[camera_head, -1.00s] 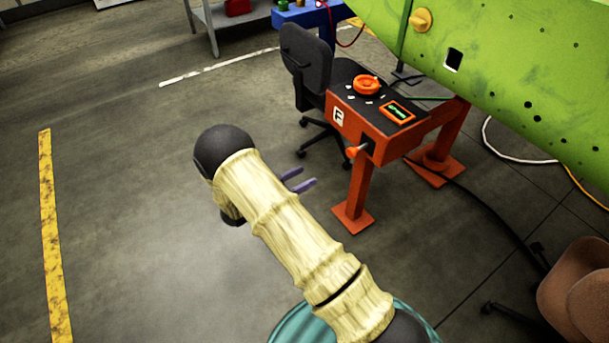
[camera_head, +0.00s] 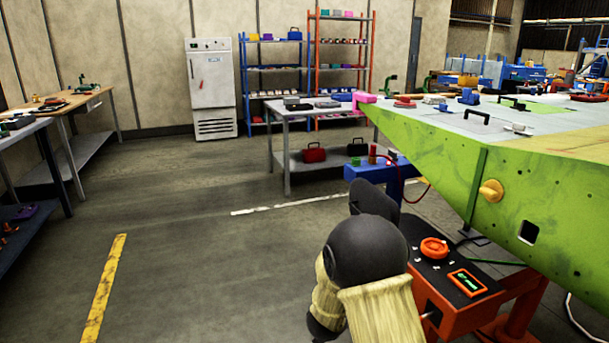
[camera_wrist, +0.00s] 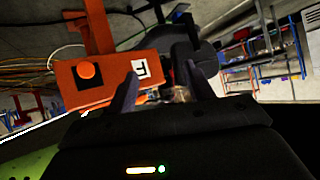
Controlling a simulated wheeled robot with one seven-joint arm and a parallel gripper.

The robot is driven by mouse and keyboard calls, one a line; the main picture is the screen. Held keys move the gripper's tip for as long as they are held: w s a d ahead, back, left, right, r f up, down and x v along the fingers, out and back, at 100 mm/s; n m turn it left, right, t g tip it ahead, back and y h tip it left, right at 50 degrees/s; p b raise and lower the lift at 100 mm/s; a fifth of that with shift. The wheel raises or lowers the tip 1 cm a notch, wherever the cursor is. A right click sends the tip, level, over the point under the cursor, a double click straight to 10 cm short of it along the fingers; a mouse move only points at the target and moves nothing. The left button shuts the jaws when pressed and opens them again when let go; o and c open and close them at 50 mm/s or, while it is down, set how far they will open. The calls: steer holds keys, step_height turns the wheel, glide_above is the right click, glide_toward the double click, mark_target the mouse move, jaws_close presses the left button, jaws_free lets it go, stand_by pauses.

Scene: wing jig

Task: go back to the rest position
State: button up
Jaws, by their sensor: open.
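My gripper (camera_wrist: 160,88) shows in the wrist view with its two dark fingers spread apart and nothing between them. Beyond the fingers is an orange control stand (camera_wrist: 112,75) with a white "F" label, its picture turned over. In the head view my arm rises at the lower middle and hides the gripper.
A large green wing panel (camera_head: 440,150) fills the right. A grey table (camera_head: 289,150) stands behind, with a white fridge (camera_head: 212,95) and shelves at the wall. Workbenches (camera_head: 75,105) stand at the left. The floor (camera_head: 190,240) at left centre is clear.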

steer(key=s+d+r+n+g+y, duration=0.1)
steer(key=s+r+n+g+y, duration=0.25)
steer(key=s, duration=0.95)
steer(key=s+d+r+n+g+y, duration=0.2)
steer(key=s+r+n+g, duration=0.2)
steer(key=s, duration=1)
steer(key=w+p+v, duration=0.3)
steer(key=p+v, duration=1.2)
steer(key=p, duration=0.1)
steer(key=w+r+p+v, duration=0.1)
steer(key=w+p+v, duration=0.2)
steer(key=p+v, duration=1.2)
steer(key=shift+w+a+r+p, duration=0.25)
steer(key=shift+w+r+p, duration=0.1)
steer(key=shift+p, duration=0.25)
steer(key=shift+m, duration=0.25)
